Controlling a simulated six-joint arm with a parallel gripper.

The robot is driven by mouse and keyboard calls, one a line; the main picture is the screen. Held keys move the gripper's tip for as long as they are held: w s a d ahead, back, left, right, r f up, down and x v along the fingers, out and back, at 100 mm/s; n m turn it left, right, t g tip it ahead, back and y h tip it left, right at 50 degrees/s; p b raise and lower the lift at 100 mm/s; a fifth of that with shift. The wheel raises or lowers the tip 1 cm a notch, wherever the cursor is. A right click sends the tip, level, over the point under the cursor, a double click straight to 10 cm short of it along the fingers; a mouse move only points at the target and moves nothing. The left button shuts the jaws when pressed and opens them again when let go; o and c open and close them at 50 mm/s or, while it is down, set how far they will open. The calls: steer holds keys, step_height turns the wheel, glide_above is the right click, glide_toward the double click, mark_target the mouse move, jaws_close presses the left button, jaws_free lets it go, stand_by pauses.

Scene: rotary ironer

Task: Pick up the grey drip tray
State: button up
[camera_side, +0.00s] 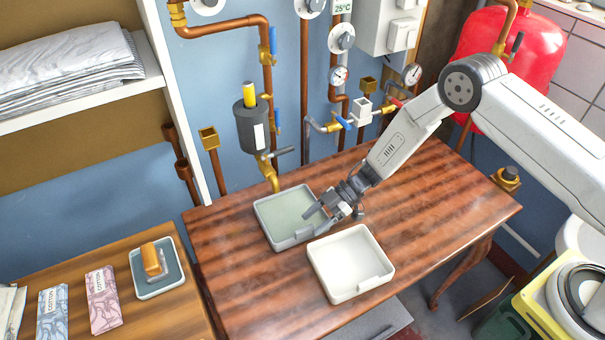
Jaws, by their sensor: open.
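The grey drip tray (278,207) is a shallow, pale grey-green square tray on the wooden table, below a brass spout. My gripper (316,219) is open at its right side, with its dark fingers near the tray's front right corner. One finger overlaps the tray's inside in the picture. I cannot tell whether the fingers touch the rim or whether the tray's wall is between them. The tray appears to lie flat on the table.
A white tray (350,262) sits close by, in front and to the right. A dark cylinder with a brass spout (252,128) hangs above the grey tray's back left. Pipes and valves line the blue wall. The wooden table (440,205) is clear on the right.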

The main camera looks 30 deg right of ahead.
mark_target(307, 227)
steer(key=shift+x, duration=1.6)
jaws_close()
